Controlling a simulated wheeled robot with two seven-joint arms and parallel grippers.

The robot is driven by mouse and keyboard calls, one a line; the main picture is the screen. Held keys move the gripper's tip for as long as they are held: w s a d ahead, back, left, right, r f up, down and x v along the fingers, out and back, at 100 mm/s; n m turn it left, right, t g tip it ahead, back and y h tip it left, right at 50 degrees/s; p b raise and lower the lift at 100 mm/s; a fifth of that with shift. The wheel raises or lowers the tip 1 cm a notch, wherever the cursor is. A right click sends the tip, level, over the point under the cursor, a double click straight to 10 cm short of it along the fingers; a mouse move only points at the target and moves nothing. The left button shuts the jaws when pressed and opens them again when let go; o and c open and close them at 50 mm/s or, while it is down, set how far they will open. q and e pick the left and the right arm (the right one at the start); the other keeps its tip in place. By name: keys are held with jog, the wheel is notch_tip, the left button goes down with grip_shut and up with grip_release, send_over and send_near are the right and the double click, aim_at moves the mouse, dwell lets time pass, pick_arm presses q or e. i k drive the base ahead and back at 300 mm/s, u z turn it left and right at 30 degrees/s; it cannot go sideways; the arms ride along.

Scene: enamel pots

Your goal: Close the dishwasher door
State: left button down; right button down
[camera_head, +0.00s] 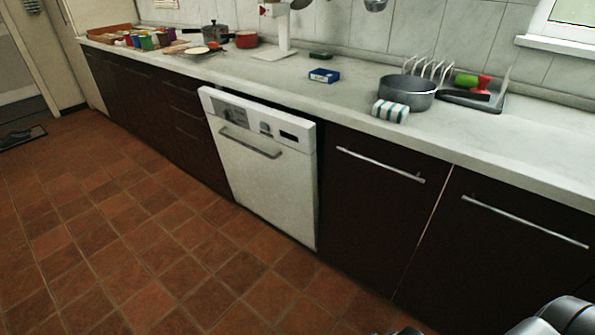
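The white dishwasher door (262,180) is in the middle of the head view, set in the row of dark cabinets. It stands nearly upright, with its top edge tilted a little out from the cabinet front. A grey bar handle (250,143) crosses its upper part, below a panel with dark controls. The inside of the dishwasher is hidden behind the door. Neither gripper shows; only a grey piece of my own body is at the bottom right corner, well apart from the door.
The tiled floor (130,220) in front of the door is clear. Dark cabinets with bar handles (380,165) stand to the right. The pale countertop (340,100) above holds a grey pot (407,93), a rolled striped cloth (390,111) and a blue box (324,76).

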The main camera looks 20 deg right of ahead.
aim_at(273, 173)
jog(key=u, duration=0.75)
jog(key=i, duration=0.95)
jog(key=z, duration=0.3)
